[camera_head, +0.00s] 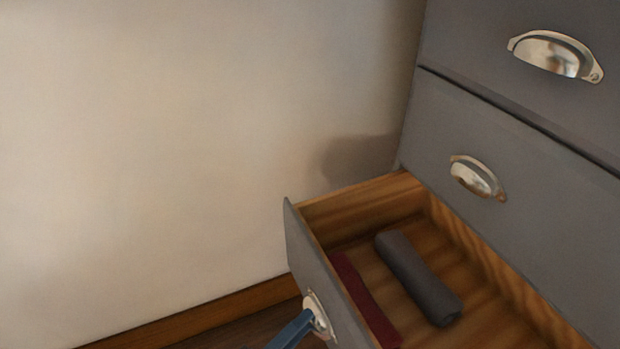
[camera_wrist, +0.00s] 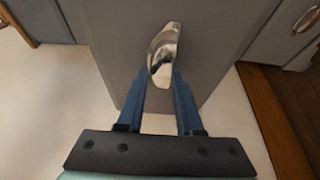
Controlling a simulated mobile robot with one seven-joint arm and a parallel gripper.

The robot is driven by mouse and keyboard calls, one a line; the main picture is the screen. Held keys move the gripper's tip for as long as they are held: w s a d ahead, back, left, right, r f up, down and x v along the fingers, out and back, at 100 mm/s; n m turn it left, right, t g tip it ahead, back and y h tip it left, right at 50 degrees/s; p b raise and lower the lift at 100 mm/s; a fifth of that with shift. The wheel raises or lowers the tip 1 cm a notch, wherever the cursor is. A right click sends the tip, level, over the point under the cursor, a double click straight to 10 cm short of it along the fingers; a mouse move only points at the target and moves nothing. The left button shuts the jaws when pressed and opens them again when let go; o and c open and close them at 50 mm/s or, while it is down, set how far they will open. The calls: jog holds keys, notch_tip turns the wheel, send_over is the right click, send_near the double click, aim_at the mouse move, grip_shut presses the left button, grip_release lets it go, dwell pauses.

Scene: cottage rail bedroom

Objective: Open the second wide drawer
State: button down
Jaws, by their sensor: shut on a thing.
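A grey dresser has a wide drawer pulled well out, with its grey front (camera_head: 318,272) toward the left in the head view. Its wooden inside holds a rolled dark grey cloth (camera_head: 418,275) and a dark red folded cloth (camera_head: 365,300). The drawer's silver cup handle (camera_head: 315,312) is at the lower edge of the head view; it also shows in the wrist view (camera_wrist: 163,52). My gripper (camera_wrist: 160,75), with blue fingers, is shut on this handle, one finger on each side. In the head view, only part of a blue finger (camera_head: 292,331) shows at the handle.
Above the open drawer are closed grey drawer fronts with silver cup handles (camera_head: 478,177) (camera_head: 556,55). A pale wall (camera_head: 170,150) with a wooden baseboard (camera_head: 215,315) stands to the left. Some open room lies between the wall and the drawer front.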

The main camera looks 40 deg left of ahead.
jog(key=shift+s+f, duration=0.35)
jog(key=shift+f, duration=0.1)
jog(key=c, duration=0.8)
grip_release()
jog(key=shift+c, duration=0.2)
jog(key=shift+o, duration=0.8)
jog(key=shift+w+r, duration=0.1)
jog(key=shift+r, duration=0.05)
jog(key=s, duration=1.3)
jog(key=shift+d+p, duration=0.3)
jog(key=shift+p, duration=0.15)
